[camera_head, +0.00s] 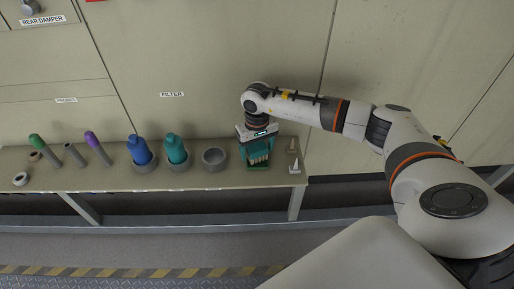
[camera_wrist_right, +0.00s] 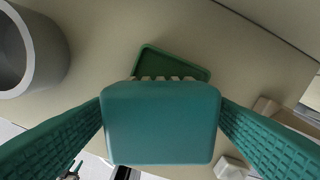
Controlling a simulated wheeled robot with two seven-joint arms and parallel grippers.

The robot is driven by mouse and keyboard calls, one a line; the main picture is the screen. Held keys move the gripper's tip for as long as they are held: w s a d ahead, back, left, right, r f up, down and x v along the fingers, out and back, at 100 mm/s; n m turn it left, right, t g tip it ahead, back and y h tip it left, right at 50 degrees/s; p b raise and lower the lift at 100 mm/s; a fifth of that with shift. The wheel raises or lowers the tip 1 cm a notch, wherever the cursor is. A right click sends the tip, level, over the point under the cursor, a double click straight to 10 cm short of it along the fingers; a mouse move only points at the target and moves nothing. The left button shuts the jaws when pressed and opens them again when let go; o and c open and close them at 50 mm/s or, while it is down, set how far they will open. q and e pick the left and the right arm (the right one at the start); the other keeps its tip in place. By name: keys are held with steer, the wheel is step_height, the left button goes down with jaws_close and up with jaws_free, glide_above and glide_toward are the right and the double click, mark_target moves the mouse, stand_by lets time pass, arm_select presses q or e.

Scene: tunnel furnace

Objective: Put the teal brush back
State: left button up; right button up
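The teal brush (camera_head: 258,150) is between the fingers of my right gripper (camera_head: 257,142), with its pale bristles pointing down. In the right wrist view its teal back (camera_wrist_right: 160,122) fills the space between my two ridged teal fingers, which touch both its sides. A small green tray (camera_head: 258,167) lies on the shelf right below the brush. The tray also shows in the right wrist view (camera_wrist_right: 186,67), partly hidden behind the brush. I cannot tell whether the bristles touch the tray. My left gripper is not in view.
On the shelf (camera_head: 110,178), an empty grey ring holder (camera_head: 214,158) stands left of the tray. Teal (camera_head: 176,149) and blue (camera_head: 139,150) bottles stand in holders further left, then purple (camera_head: 92,141) and green-topped (camera_head: 37,142) tools. Small white pieces (camera_head: 294,168) stand at the right end.

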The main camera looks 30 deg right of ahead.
mark_target(257, 147)
steer(key=shift+r, duration=0.2)
step_height(257, 147, up, 12)
steer(key=b, duration=0.2)
stand_by(1.7)
